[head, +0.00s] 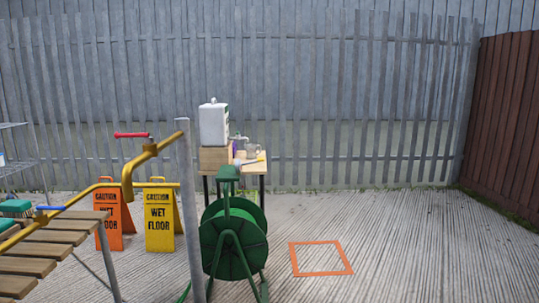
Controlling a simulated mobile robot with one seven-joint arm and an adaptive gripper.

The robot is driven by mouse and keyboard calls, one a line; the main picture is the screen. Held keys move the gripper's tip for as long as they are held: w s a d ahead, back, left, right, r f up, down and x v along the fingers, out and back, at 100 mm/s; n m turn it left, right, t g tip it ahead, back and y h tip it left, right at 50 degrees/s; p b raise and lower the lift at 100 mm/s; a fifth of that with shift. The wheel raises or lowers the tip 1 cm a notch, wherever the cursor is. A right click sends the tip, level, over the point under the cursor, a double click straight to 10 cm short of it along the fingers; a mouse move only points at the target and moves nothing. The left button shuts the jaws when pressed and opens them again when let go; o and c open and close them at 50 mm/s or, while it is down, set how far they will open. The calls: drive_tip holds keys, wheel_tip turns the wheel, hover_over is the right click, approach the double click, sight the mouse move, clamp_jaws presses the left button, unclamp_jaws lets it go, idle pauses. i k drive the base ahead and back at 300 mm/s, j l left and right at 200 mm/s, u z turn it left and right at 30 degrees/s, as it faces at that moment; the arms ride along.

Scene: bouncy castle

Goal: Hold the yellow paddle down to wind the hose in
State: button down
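A green hose reel (234,244) stands on the ribbed ground near the middle, on a green frame with a green top (229,173). A short piece of green hose shows low at its left. I cannot make out a yellow paddle on the reel. A grey post (190,215) stands just left of the reel and may cover part of it. My gripper is not in view.
A yellow bent pipe with red (132,135) and blue handles crosses a slatted wooden bench (43,242) at left. Orange (114,216) and yellow (158,217) wet-floor signs stand behind. A cluttered table (261,168) is behind the reel. An orange square (320,272) marks open ground at right.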

sight(261, 159)
drive_tip(key=i+l+u, duration=0.1)
drive_tip(key=l, duration=0.5)
drive_tip(key=i+l+u, duration=0.1)
drive_tip(key=l, duration=0.55)
drive_tip(key=i+l+u, duration=0.1)
drive_tip(key=l, duration=0.25)
drive_tip(key=i+l+u, duration=0.1)
drive_tip(key=i+l, duration=0.25)
drive_tip(key=i+l+u, duration=0.1)
drive_tip(key=l, duration=0.3)
drive_tip(key=i+j+u, duration=0.15)
drive_tip(key=i+u, duration=0.15)
drive_tip(key=i, duration=1.1)
